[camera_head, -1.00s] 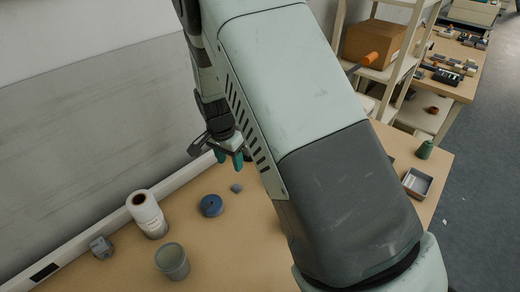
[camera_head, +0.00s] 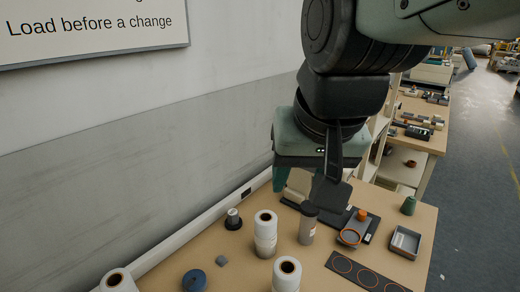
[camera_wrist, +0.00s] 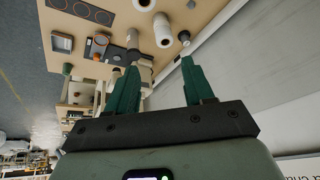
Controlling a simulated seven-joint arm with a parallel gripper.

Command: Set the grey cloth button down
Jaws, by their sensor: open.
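My gripper (camera_wrist: 159,68) is open in the wrist view, its two green fingers apart with nothing held between them. In the head view it hangs above the far part of the table, partly hidden by my own arm. A small grey piece (camera_head: 221,261) lies on the table beside a blue round disc (camera_head: 194,281). It may be the grey cloth button, but it is too small to tell. It is apart from my gripper, nearer the camera and to the left.
White rolls (camera_head: 265,234) and a grey cylinder (camera_head: 307,226) stand on the table. A dark-based knob (camera_head: 233,220) is near the wall. A dark strip with orange rings (camera_head: 367,273), a grey tray (camera_head: 405,241) and a green cone (camera_head: 408,205) are at right. Bare tabletop (camera_head: 240,280) shows in front.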

